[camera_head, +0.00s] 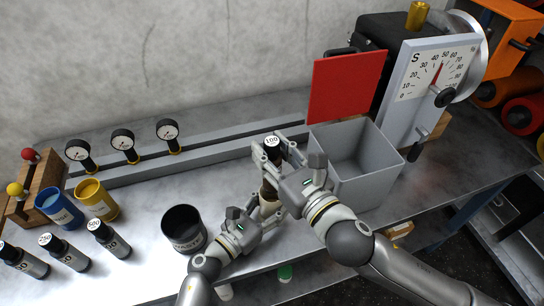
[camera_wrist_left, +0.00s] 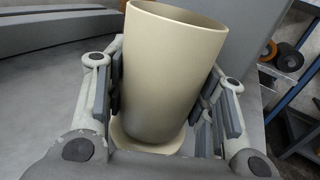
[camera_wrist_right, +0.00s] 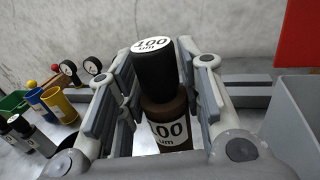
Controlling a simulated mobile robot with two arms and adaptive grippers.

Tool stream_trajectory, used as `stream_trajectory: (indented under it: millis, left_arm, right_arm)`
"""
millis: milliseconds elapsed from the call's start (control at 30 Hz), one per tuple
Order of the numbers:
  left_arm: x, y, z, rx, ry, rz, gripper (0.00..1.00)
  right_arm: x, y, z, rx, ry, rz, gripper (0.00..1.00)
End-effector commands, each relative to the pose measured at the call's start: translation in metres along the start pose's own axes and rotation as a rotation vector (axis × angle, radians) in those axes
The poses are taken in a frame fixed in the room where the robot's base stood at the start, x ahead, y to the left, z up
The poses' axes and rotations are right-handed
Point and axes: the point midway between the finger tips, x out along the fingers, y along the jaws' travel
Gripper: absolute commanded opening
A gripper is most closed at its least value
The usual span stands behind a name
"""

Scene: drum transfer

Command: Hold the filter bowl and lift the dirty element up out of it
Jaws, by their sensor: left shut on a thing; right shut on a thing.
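The beige filter bowl (camera_wrist_left: 170,75) stands upright between the fingers of my left gripper (camera_head: 264,207), which is shut on it. The dirty element (camera_wrist_right: 165,112) is a brown cylinder with a black cap and white labels reading 100 um. My right gripper (camera_head: 274,160) is shut around the element, above the left gripper. The element's black cap (camera_head: 272,146) shows between its fingers in the head view. The element's lower end is hidden in the right wrist view, and I cannot tell whether any of it is inside the bowl. The left wrist view does not show the element.
An open grey bin (camera_head: 384,180) stands just right of my right gripper, with a red panel (camera_head: 346,88) behind it. A dark round container (camera_head: 184,229) is left of my left gripper. Labelled black-capped elements (camera_head: 66,252), blue and yellow cups (camera_head: 97,199) and gauges (camera_head: 123,142) are further left.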

Motion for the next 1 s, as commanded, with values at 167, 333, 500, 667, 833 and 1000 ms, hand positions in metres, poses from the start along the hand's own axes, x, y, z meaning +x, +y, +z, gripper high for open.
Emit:
stream_trajectory:
  millis: [167, 333, 500, 667, 833, 1000]
  left_arm:
    - [-0.001, 0.000, -0.001, -0.002, 0.003, 0.000, 0.07]
    - [-0.001, 0.000, -0.001, -0.002, 0.002, 0.000, 0.67]
    - [0.000, 0.000, -0.001, -0.001, 0.001, 0.000, 0.76]
    - [0.000, 0.000, 0.000, -0.001, 0.001, 0.000, 0.76]
    - [-0.008, 0.000, -0.001, 0.001, 0.003, 0.000, 0.76]
    - [-0.038, 0.000, -0.002, -0.001, 0.005, 0.001, 0.76]
  right_arm:
    - [0.000, 0.000, 0.001, -0.001, -0.002, 0.000, 0.00]
    - [0.000, 0.000, 0.001, 0.000, -0.002, 0.000, 0.00]
    - [0.000, 0.000, 0.001, 0.000, -0.002, 0.000, 0.00]
    - [0.000, 0.000, 0.001, 0.000, -0.002, 0.000, 0.00]
    - [0.000, 0.000, 0.001, 0.000, -0.003, 0.000, 0.00]
    - [0.000, 0.000, 0.001, 0.000, -0.003, 0.000, 0.00]
